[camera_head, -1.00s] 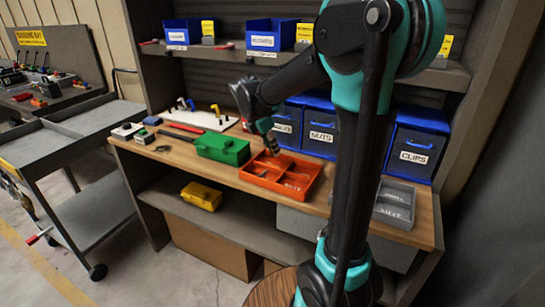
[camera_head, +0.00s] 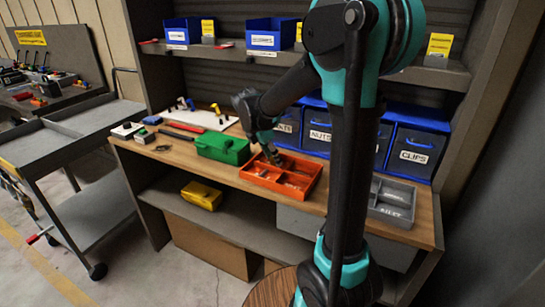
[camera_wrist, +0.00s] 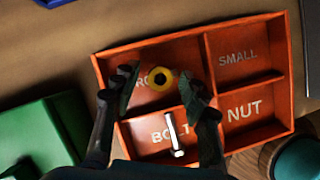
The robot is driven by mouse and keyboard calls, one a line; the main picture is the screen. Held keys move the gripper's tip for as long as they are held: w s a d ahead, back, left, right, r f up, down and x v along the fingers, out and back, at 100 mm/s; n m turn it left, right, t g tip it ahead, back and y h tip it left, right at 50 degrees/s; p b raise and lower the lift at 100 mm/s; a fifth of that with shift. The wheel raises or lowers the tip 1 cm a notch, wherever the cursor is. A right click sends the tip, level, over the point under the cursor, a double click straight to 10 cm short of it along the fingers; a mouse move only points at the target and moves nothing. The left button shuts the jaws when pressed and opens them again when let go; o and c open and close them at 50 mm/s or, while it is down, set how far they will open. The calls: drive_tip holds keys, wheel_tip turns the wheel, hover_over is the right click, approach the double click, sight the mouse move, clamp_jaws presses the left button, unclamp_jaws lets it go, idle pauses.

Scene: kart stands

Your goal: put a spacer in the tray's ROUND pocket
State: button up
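The orange tray (camera_head: 310,186) sits on the wooden workbench. The wrist view shows its pockets marked SMALL, BOLT and NUT, and one whose partly covered label starts with "RO", the round pocket (camera_wrist: 190,55). A yellow ring-shaped spacer (camera_wrist: 152,79) is at that pocket, over part of its label. My gripper (camera_head: 274,160) is low over the tray, and in the wrist view its fingers (camera_wrist: 160,88) stand apart on either side of the spacer, with small gaps visible. The head view does not show the spacer clearly. A silver bolt (camera_wrist: 173,130) is in the BOLT pocket.
A green box (camera_head: 222,148) stands just left of the tray. A grey tray (camera_head: 392,208) lies to the right. Blue bins (camera_head: 416,144) stand behind, under a shelf. A white board with coloured pegs (camera_head: 200,119) is at the back left.

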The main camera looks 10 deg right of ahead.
drive_tip(key=v, duration=1.2)
drive_tip(key=shift+s+r, duration=0.1)
drive_tip(key=shift+r, duration=0.05)
drive_tip(key=shift+c, duration=0.4)
idle(1.4)
